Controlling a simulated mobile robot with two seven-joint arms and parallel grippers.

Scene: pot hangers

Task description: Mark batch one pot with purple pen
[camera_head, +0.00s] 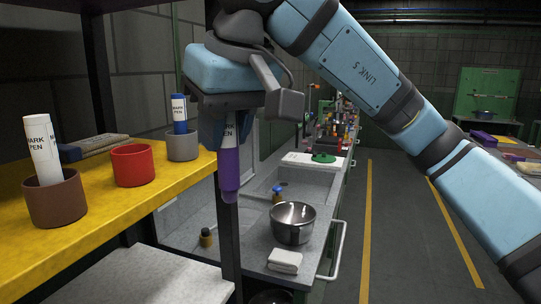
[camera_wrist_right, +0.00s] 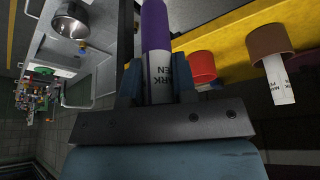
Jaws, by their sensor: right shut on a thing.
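The purple pen (camera_head: 229,168) has a white label reading "PEN" and points tip-down. My right gripper (camera_head: 230,130) is shut on it, in front of the yellow shelf's right edge and clear of the shelf. The right wrist view shows the purple pen (camera_wrist_right: 156,30) between the two fingers of the right gripper (camera_wrist_right: 158,88). A metal pot (camera_head: 293,223) stands on the counter by the sink, below and to the right of the pen. The pen and pot are apart. My left gripper is not in view.
On the yellow shelf (camera_head: 120,205) stand a brown cup (camera_head: 54,205) with a white pen, an empty-looking red cup (camera_head: 133,166) and a grey cup (camera_head: 182,146) with a blue pen. A dark post (camera_head: 228,255) rises near the pen. A folded cloth (camera_head: 285,260) lies before the pot.

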